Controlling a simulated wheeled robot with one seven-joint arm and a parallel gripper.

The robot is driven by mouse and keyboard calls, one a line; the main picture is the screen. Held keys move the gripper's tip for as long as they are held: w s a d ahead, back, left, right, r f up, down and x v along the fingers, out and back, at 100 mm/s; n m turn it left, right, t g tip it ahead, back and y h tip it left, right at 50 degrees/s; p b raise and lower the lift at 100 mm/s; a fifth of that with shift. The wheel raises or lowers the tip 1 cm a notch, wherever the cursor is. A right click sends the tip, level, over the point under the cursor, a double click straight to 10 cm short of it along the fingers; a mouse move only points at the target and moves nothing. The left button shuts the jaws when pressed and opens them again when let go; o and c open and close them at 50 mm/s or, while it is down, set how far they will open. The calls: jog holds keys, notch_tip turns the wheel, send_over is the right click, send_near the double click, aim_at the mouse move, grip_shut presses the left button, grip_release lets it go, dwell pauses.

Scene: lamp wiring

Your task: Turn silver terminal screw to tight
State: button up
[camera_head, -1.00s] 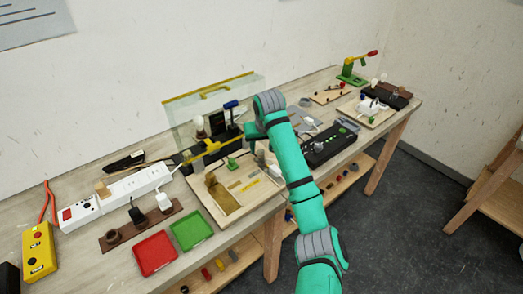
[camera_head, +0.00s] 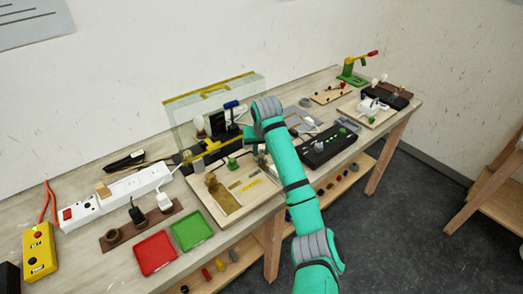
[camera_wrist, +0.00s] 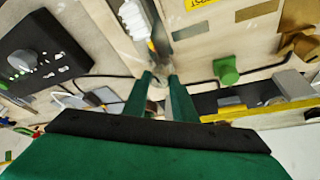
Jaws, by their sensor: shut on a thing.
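In the wrist view, my gripper's two teal fingers (camera_wrist: 157,82) point down to the board and are closed on a small, pale, silvery piece (camera_wrist: 155,77), which seems to be the silver terminal screw. The fingers cover most of it, so its slot and how tight it sits cannot be told. A white spiral bulb (camera_wrist: 138,20) is just beyond the fingertips. A green block (camera_wrist: 227,71) is to the right of the fingers.
A black box with a grey knob (camera_head: 320,147) stands right of my arm. A clear panel (camera_head: 182,117) and a yellow bar (camera_head: 210,147) stand behind the board. Red (camera_head: 154,253) and green (camera_head: 191,229) trays lie front left, near a white power strip (camera_head: 137,184).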

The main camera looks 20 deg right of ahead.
jog(key=shift+m, duration=0.5)
jog(key=o, duration=1)
jog(key=shift+o, duration=0.2)
jog(key=shift+r, duration=0.1)
jog(key=v, duration=1)
jog(key=shift+a+r, duration=0.15)
jog(key=shift+r, duration=0.2)
jog(key=shift+s, duration=0.15)
